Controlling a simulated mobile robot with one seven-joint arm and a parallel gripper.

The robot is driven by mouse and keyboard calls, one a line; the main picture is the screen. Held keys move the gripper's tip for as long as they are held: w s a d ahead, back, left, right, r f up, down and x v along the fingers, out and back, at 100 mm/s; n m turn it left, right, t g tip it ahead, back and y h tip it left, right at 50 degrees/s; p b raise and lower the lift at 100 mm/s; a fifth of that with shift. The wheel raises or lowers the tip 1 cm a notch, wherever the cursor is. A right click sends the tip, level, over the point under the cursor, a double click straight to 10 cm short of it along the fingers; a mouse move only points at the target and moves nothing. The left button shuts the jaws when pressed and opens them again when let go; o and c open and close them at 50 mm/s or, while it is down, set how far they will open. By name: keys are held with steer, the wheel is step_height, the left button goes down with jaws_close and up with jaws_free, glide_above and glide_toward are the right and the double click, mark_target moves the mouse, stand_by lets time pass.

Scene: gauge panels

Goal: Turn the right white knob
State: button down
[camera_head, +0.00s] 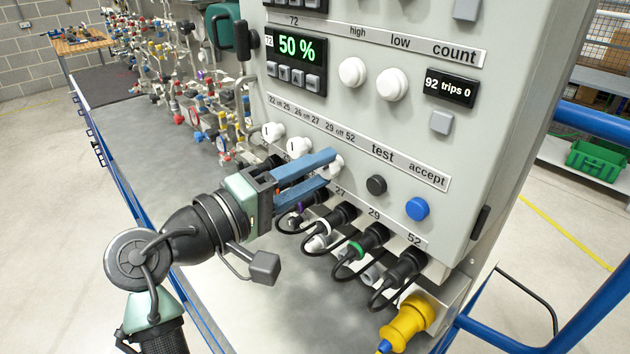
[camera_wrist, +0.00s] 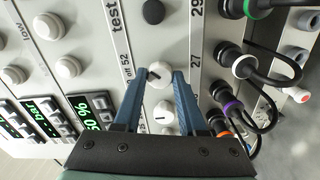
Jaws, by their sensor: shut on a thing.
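The right white knob (camera_head: 336,167) is the rightmost of a row of round white knobs on the grey panel (camera_head: 470,120), under the label "29 off 52". My gripper (camera_head: 332,168) reaches in from the left with its two blue fingers on either side of this knob. In the wrist view the right white knob (camera_wrist: 160,74) sits between the fingertips, with a dark pointer mark on its face. My gripper (camera_wrist: 160,76) is shut on it. The middle white knob (camera_head: 298,147) and the left white knob (camera_head: 272,132) stand farther left.
A black button (camera_head: 376,185) and a blue button (camera_head: 417,209) are right of the knob. Plugged black connectors with cables (camera_head: 370,238) hang just below my fingers. A display (camera_head: 297,47) reads 50 %. Two white knobs, high (camera_head: 352,71) and low (camera_head: 392,84), are above.

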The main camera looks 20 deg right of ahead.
stand_by(0.4)
steer(key=shift+c, duration=2.3)
jaws_free()
steer(key=b+v, duration=0.4)
steer(key=v, duration=0.9)
